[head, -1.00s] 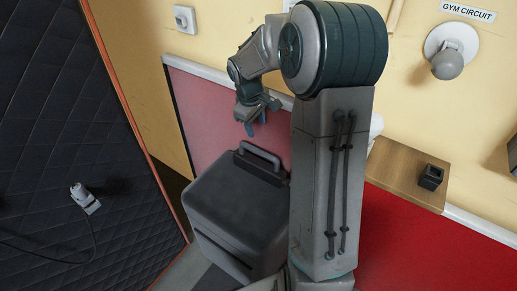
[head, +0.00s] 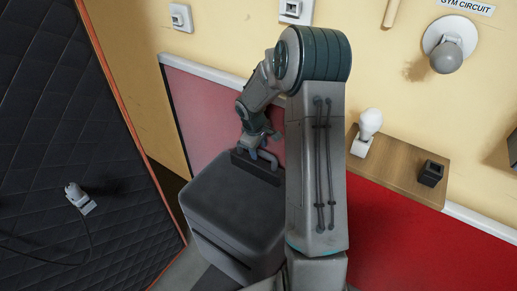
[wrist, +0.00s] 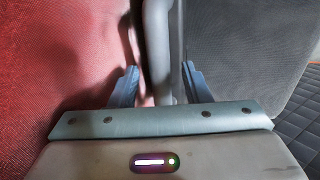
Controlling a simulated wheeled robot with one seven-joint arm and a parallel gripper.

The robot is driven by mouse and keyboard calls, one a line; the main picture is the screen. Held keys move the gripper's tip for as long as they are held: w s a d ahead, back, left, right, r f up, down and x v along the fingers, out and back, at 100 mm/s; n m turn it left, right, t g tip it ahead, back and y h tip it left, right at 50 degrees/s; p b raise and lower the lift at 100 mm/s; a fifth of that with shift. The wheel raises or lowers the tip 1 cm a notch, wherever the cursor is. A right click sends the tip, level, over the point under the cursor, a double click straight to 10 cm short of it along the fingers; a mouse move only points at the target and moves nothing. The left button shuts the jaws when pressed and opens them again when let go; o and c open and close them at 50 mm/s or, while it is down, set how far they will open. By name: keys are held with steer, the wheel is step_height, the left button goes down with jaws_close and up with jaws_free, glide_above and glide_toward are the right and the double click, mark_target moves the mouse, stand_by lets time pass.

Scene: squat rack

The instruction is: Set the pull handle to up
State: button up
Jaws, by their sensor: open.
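The pull handle (head: 268,156) is a grey bar at the back top edge of a dark grey case (head: 232,205). It stands only a little above the dark bracket there. My gripper (head: 261,142) is at the handle, and its fingers partly cover it in the head view. In the wrist view the handle bar (wrist: 158,45) runs between the two blue fingers of my gripper (wrist: 160,82). The fingers are open, one on each side of the bar, with visible gaps. The dark case top (wrist: 235,50) fills the right side of the wrist view.
A red wall panel (head: 215,110) stands close behind the case. A black quilted panel (head: 70,130) with a socket and cable is at the left. A wooden shelf (head: 398,170) at the right holds a white bulb-shaped thing (head: 369,125) and a small black cup (head: 430,174).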

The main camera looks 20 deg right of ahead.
steer(key=shift+f, duration=0.15)
jaws_close()
step_height(320, 180, up, 31)
steer(key=p, duration=1.8)
steer(key=shift+f, duration=0.2)
steer(key=shift+w, duration=0.15)
jaws_free()
steer(key=shift+r, duration=0.1)
